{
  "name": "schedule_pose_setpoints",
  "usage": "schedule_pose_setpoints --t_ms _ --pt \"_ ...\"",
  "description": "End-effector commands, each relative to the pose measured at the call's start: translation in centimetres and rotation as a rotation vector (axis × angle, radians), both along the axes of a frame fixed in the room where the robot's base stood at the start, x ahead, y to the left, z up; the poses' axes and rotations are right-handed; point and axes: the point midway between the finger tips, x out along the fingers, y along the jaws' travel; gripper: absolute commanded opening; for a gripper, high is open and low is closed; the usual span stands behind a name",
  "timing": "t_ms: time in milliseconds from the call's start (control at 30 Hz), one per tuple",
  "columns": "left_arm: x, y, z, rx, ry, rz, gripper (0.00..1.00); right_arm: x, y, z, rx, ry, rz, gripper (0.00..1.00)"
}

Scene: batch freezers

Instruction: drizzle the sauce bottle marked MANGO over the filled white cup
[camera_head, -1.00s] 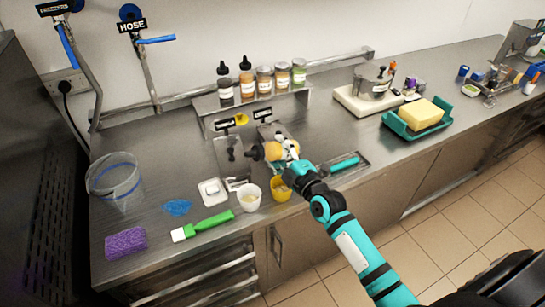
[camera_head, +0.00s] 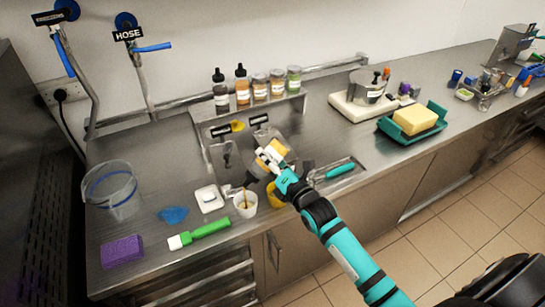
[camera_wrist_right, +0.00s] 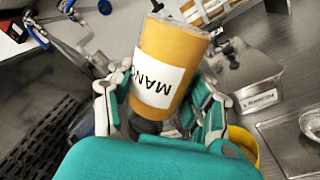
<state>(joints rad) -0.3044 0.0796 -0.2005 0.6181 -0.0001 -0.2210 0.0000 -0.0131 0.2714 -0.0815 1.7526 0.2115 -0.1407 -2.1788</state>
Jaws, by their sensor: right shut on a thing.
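My right gripper (camera_head: 274,165) is shut on an orange sauce bottle (camera_head: 277,149). In the right wrist view the bottle (camera_wrist_right: 172,50) sits between the two fingers (camera_wrist_right: 160,112), and its white label reads MANG, with the rest hidden. The bottle is tipped with its dark nozzle pointing down and left. The white cup (camera_head: 246,211) stands on the counter below the nozzle. A thin brown-orange streak shows between the nozzle and the cup's mouth. The cup's filling is too small to make out. My left gripper is not in view.
A yellow cup (camera_head: 276,198) stands just right of the white cup, partly behind my gripper. A green-handled brush (camera_head: 205,229), blue cloth (camera_head: 173,215) and small white dish (camera_head: 209,198) lie to the left. Several bottles and jars (camera_head: 260,88) line the shelf behind.

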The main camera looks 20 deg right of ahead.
Motion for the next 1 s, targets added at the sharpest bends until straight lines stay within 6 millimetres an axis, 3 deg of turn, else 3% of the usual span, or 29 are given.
schedule_pose_setpoints --t_ms 233,1000 --pt "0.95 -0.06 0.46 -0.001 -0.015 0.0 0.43 -0.02 0.24 0.45 -0.043 -0.008 0.0 0.19" --pt "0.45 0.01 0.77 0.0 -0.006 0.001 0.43 -0.02 0.23 0.52 -0.027 -0.006 0.0 0.19"
